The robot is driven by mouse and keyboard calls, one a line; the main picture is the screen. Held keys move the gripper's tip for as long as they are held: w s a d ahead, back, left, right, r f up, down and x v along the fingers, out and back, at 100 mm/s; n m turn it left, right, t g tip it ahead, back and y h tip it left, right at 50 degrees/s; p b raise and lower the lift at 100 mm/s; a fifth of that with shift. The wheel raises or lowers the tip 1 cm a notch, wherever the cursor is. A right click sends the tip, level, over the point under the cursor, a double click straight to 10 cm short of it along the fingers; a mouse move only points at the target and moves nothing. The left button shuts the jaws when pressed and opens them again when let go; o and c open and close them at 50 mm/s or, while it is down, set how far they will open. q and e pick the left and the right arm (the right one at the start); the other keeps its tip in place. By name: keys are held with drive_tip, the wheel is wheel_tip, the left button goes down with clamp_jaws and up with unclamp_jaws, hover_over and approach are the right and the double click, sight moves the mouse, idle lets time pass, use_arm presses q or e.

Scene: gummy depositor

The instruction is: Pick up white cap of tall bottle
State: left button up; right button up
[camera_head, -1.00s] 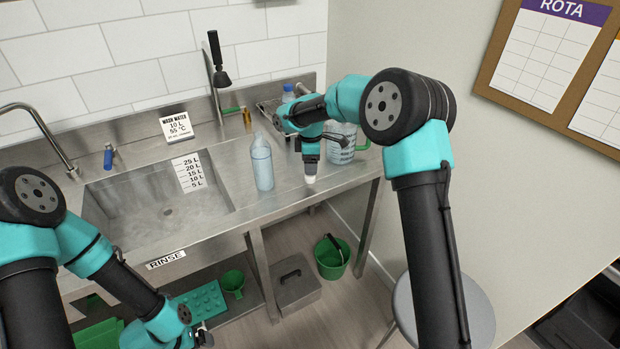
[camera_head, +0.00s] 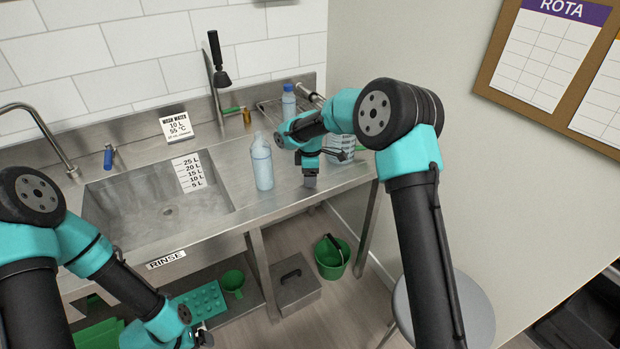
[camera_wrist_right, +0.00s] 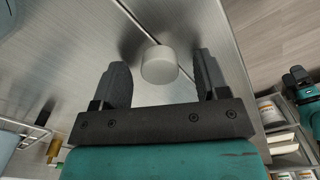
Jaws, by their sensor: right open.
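The white cap (camera_wrist_right: 159,65) lies on the steel counter in the right wrist view, a short round disc. My right gripper (camera_wrist_right: 160,85) is open, with one finger on each side of the cap and no contact visible. In the head view my right gripper (camera_head: 310,183) points down near the counter's front edge and hides the cap. The tall clear bottle (camera_head: 262,165) stands upright on the counter to the left, its top uncapped. My left gripper (camera_head: 203,338) is low at the bottom edge, too small and partly hidden to read.
A blue-capped bottle (camera_head: 288,100) and a clear jug (camera_head: 341,146) stand behind my right gripper. The sink (camera_head: 165,205) is left of the tall bottle. A green bucket (camera_head: 331,258) is on the floor below. The counter just around the cap is clear.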

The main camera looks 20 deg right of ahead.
drive_tip(key=c, duration=1)
drive_tip(key=shift+r, duration=0.5)
wheel_tip(320, 180, up, 3)
drive_tip(key=shift+f, duration=0.2)
drive_tip(key=s+a, duration=0.2)
drive_tip(key=s, duration=0.5)
drive_tip(key=s+a+r, duration=0.1)
drive_tip(key=s+a, duration=0.1)
drive_tip(key=s, duration=0.6)
drive_tip(key=shift+s+a+r, duration=0.2)
drive_tip(key=shift+a, duration=0.05)
drive_tip(key=o, duration=0.3)
drive_tip(key=shift+w, duration=0.1)
clamp_jaws()
